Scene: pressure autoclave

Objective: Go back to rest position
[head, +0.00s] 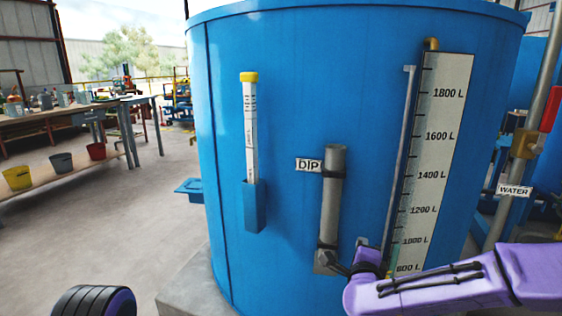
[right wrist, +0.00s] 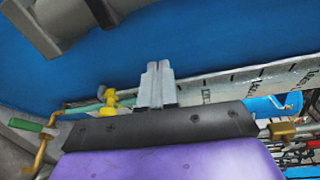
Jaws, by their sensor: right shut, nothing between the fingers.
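My right arm (head: 440,288), purple with dark cables, reaches in from the lower right of the head view. Its wrist is low in front of the big blue tank (head: 285,60), between the DIP pipe (head: 332,200) and the level scale (head: 432,160). In the right wrist view my right gripper (right wrist: 155,72) shows as two grey fingers pressed together with nothing between them. They stand out over the dark palm edge, with the blue tank wall beyond. Whether they touch anything cannot be told. My left gripper is out of view.
A white dipstick with a yellow cap (head: 250,125) stands upright in a blue holder (head: 254,207) on the tank. A WATER pipe (head: 520,165) with a red handle rises at the right. A workbench (head: 60,118) and buckets are at the left. The floor (head: 110,220) between is clear.

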